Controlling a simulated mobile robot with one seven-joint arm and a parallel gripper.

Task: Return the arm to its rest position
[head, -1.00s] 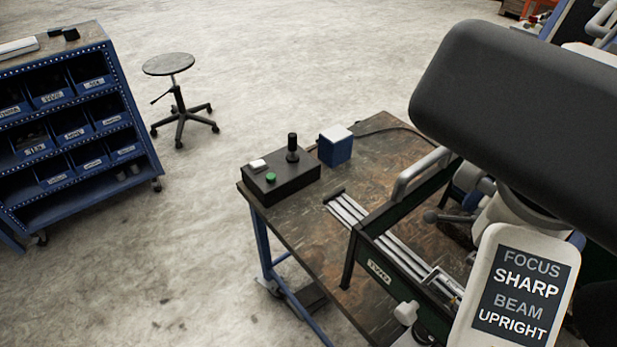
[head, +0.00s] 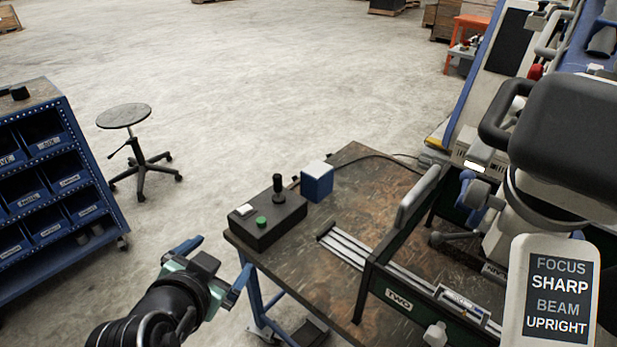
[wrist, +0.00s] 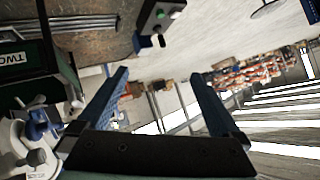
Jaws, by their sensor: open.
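My gripper (head: 214,264) is at the lower left of the head view, left of the workbench's near corner. Its two blue fingers are spread apart with nothing between them, as the wrist view also shows (wrist: 160,80). The microscope arm's large dark head (head: 575,125) hangs over the bench's right side, with a dark loop handle (head: 500,115) on its left. A pale panel (head: 558,295) below it reads FOCUS SHARP and BEAM UPRIGHT. My gripper is well apart from all of these.
A black control box (head: 268,222) with a joystick, green button and white switch sits on the workbench (head: 345,160), beside a blue box (head: 316,182). A green frame marked TWO (head: 400,300) stands on the bench. A stool (head: 125,117) and blue bin rack (head: 50,190) stand left. Open floor lies between.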

